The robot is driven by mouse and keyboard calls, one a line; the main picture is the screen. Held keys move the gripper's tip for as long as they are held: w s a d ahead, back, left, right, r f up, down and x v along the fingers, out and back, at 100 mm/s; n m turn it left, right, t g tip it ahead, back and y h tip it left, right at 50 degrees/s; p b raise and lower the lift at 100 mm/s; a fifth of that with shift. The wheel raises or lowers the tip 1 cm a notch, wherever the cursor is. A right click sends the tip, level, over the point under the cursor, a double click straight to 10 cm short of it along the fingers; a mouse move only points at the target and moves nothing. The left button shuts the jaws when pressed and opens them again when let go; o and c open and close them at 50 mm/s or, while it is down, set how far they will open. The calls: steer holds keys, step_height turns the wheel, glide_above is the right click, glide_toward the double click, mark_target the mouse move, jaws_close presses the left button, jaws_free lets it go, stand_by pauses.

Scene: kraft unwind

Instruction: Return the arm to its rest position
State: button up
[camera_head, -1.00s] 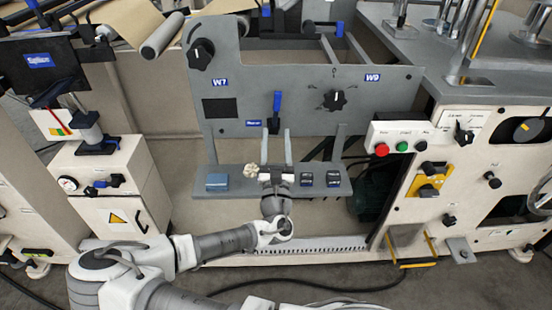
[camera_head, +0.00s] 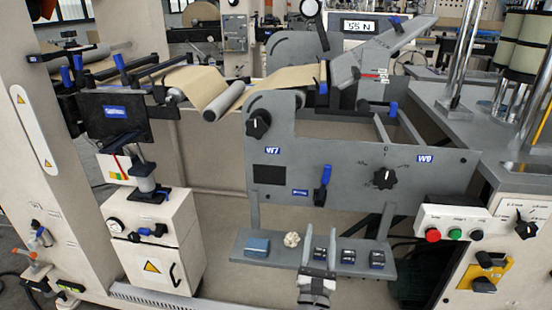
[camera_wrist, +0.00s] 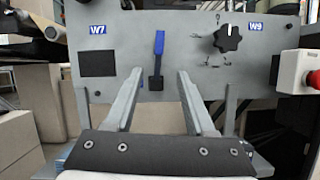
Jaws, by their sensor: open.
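My gripper (camera_head: 319,250) shows at the bottom of the head view, at the front of the grey shelf (camera_head: 272,260). Its two fingers point towards the panel and stand apart with nothing between them. In the wrist view my gripper (camera_wrist: 157,78) also has its fingers spread and empty, with the blue lever (camera_wrist: 157,58) beyond the gap. Most of my arm is below the head view's edge, so its full pose is hidden.
The shelf carries a blue block (camera_head: 257,247), a pale lumpy object (camera_head: 292,239) and dark blocks (camera_head: 348,257). Behind stands the grey panel (camera_head: 340,185) with a black knob (camera_head: 384,178). A button box (camera_head: 455,222) is right; a white cabinet (camera_head: 160,250) is left.

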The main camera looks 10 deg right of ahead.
steer(key=d+f+m+g+h, duration=0.45)
steer(key=f+m+g, duration=0.25)
steer(key=m, duration=0.2)
steer(key=s+a+f+m+g+y, duration=0.4)
steer(key=f+m+g+y, duration=0.25)
steer(key=m, duration=0.45)
steer(key=s+a+r+m+g+y, duration=0.2)
steer(key=a+r+m+y, duration=0.4)
steer(key=a+r, duration=0.4)
steer(key=s+d+r+m+p, duration=0.1)
steer(key=s+d+r+m, duration=0.2)
steer(key=s+r, duration=0.6)
steer(key=s+d+r+m+p, duration=0.1)
steer(key=s+d+r+m, duration=0.15)
steer(key=s+r, duration=0.65)
steer(key=w+r+p, duration=0.3)
steer(key=r+p, duration=1.5)
steer(key=r, duration=0.3)
steer(key=shift+d+h, duration=0.25)
steer(key=shift+h, duration=0.15)
steer(key=shift+w+r+n, duration=0.1)
steer(key=shift+w+n, duration=0.05)
steer(key=shift+n, duration=0.1)
